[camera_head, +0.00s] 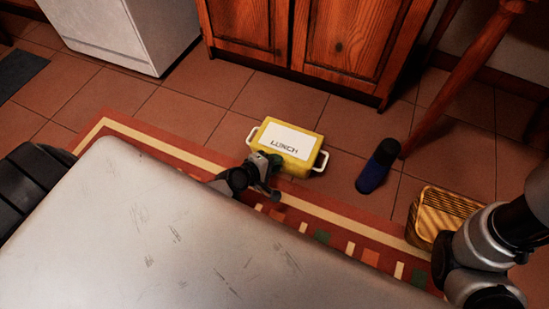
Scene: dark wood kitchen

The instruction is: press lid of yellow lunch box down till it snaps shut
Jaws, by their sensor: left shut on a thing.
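The yellow lunch box (273,153) is on the tiled floor by the rug's edge, in the middle of the head view. Its top bears a white panel marked LUNCH (289,141), and a white handle shows at each side. The lid looks level on the box, but I cannot tell whether it is latched. My left gripper (265,171) is at the box's near left side, shut on the box's near edge; its fingertips are small and dark here. My right arm shows at the lower right, and its gripper is out of view.
A wicker basket (441,211) is farther right, near my right arm. Wooden cabinets (335,45) and a white appliance (125,32) stand behind. A striped rug (345,233) lies in front. Floor behind the box is clear.

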